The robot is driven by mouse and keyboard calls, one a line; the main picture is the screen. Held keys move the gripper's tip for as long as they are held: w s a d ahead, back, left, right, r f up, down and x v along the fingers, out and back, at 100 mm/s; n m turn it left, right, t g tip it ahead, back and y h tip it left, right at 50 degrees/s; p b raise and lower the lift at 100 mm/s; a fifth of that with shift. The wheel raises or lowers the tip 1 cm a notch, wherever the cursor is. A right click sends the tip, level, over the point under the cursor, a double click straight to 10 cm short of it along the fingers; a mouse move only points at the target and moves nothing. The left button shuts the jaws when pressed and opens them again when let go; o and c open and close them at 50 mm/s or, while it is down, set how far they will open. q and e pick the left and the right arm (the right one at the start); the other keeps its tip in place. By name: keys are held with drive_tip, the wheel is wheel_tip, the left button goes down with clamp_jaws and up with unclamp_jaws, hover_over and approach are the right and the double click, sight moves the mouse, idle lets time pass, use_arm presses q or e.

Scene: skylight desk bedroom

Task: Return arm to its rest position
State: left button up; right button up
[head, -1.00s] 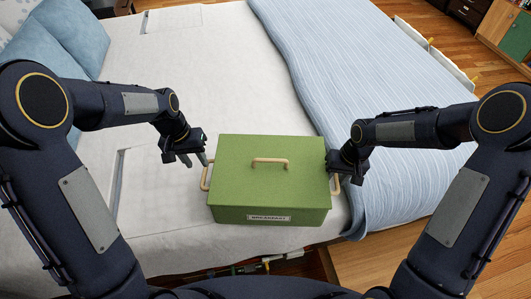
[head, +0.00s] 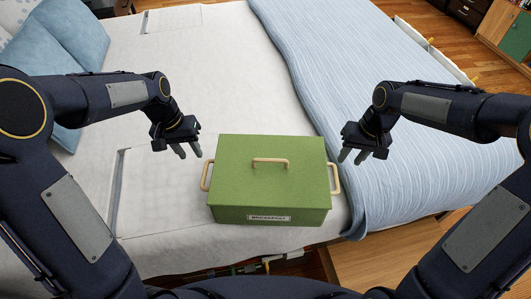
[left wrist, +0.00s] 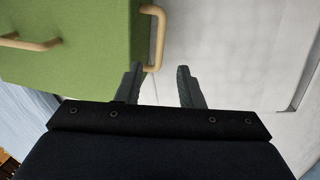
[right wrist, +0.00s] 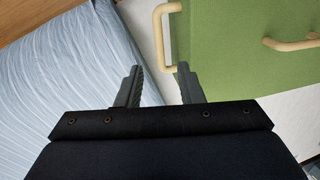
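My left gripper (head: 187,152) is open and empty, up and to the left of a green lidded box in the head view. In the left wrist view its fingers (left wrist: 160,85) are apart, with the box's side handle beyond them. My right gripper (head: 350,158) is open and empty, up and to the right of the box. In the right wrist view its fingers (right wrist: 158,85) are apart, near the other side handle (right wrist: 160,35). Neither gripper touches the box.
The green box (head: 235,183) with tan handles and a front label sits closed on the bed's white sheet (head: 190,60). A blue striped blanket (head: 320,60) lies to the right. Blue pillows (head: 80,35) are at upper left. The bed's front edge is near me.

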drive_tip(key=shift+d+r, duration=0.1)
drive_tip(key=shift+r, duration=0.4)
